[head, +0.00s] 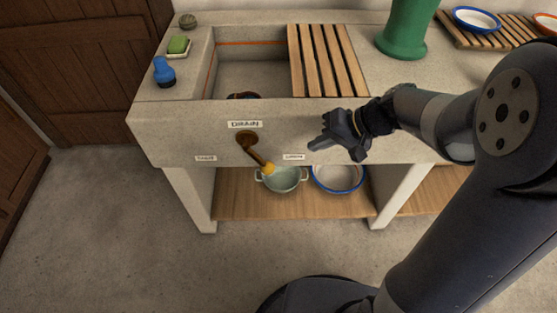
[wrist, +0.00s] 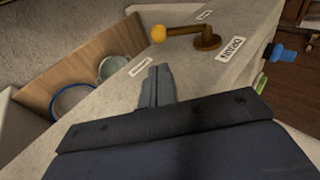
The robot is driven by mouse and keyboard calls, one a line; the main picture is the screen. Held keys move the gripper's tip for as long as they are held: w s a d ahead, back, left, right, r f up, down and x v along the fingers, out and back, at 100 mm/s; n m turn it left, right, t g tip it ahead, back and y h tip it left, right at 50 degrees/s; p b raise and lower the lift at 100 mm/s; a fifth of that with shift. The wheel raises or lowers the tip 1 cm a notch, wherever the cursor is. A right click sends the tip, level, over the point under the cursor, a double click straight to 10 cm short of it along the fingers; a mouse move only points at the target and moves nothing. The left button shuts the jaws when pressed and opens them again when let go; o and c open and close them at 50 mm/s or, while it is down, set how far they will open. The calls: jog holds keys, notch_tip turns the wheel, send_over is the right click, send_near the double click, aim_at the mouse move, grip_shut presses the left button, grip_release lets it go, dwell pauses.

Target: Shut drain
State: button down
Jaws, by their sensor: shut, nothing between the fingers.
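The drain lever (head: 258,154) is a bronze handle with a round base and a yellow knob, on the front face of the stone sink counter. It slants down and to the right in the head view, its knob near the right-hand small label. A label (head: 245,124) sits above its base. The lever also shows at the top of the wrist view (wrist: 190,32). My gripper (head: 318,145) is shut and empty, in front of the counter to the right of the lever and apart from it. Its fingers also show in the wrist view (wrist: 157,78).
The stone basin (head: 250,75) is partly covered by a slatted wooden board (head: 325,62). A blue bottle (head: 164,72) and green soap (head: 178,45) stand at left. A pot (head: 281,180) and a blue-rimmed bowl (head: 338,178) sit on the shelf below. The floor in front is clear.

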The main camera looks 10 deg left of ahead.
aim_at(272, 165)
jog(key=b+x, duration=0.2)
jog(key=x, duration=1.2)
jog(key=shift+f+b, duration=0.15)
jog(key=shift+b, duration=0.4)
